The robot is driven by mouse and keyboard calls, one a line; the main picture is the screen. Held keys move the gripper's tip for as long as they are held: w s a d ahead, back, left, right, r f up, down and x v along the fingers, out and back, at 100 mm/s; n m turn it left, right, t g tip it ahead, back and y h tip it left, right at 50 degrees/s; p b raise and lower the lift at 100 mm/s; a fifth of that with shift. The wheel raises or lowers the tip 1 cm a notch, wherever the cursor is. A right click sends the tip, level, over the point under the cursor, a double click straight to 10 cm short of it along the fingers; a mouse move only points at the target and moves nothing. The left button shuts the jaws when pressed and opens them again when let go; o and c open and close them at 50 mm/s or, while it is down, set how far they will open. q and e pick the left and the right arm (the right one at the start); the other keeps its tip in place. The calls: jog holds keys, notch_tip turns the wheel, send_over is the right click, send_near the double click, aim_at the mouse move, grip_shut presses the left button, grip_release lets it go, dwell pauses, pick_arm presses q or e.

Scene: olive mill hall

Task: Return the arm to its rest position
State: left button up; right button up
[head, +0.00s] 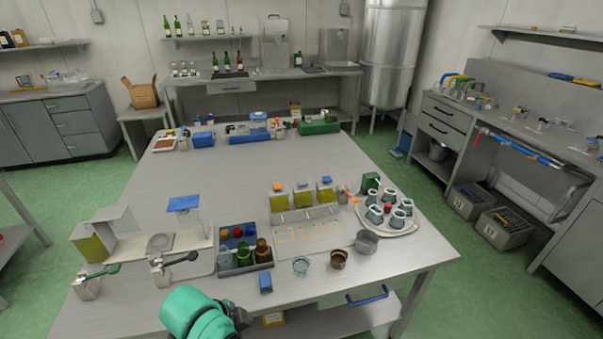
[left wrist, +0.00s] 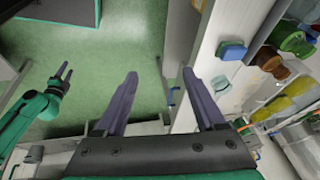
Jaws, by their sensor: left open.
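My left gripper (left wrist: 160,74) is open in the left wrist view, with nothing between its two dark fingers. It hangs at the near edge of the grey table, with green floor behind the fingers. In the head view a teal link of my left arm (head: 198,312) shows at the bottom, in front of the table's near edge; the fingers are not clear there. My right arm (left wrist: 38,108) shows at the left of the left wrist view, its small gripper (left wrist: 64,72) over the floor. Whether that gripper is open is too small to tell.
The grey table (head: 215,178) carries a blue block (head: 265,283) near its front edge, a dark tray (head: 262,264) with bottles, a clear cup (head: 301,266), a brown cup (head: 338,259) and a round tray (head: 398,229) with glasses. The table's middle is clear.

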pick_arm(q)
jog(key=s+a+f+n+y, duration=0.25)
jog(key=s+a+n, duration=0.45)
jog(key=a+n, duration=0.4)
notch_tip(320, 180, down, 22)
jog(key=s, duration=0.2)
jog(key=s+a+f+g, duration=0.1)
jog(key=s+f, duration=0.7)
jog(key=s+a+f+g+b, duration=0.1)
jog(key=s+a+f, duration=0.1)
jog(key=s+f, duration=0.6)
jog(key=shift+s+a+y, duration=0.25)
jog(key=shift+s+y, duration=0.1)
jog(key=shift+s, duration=0.25)
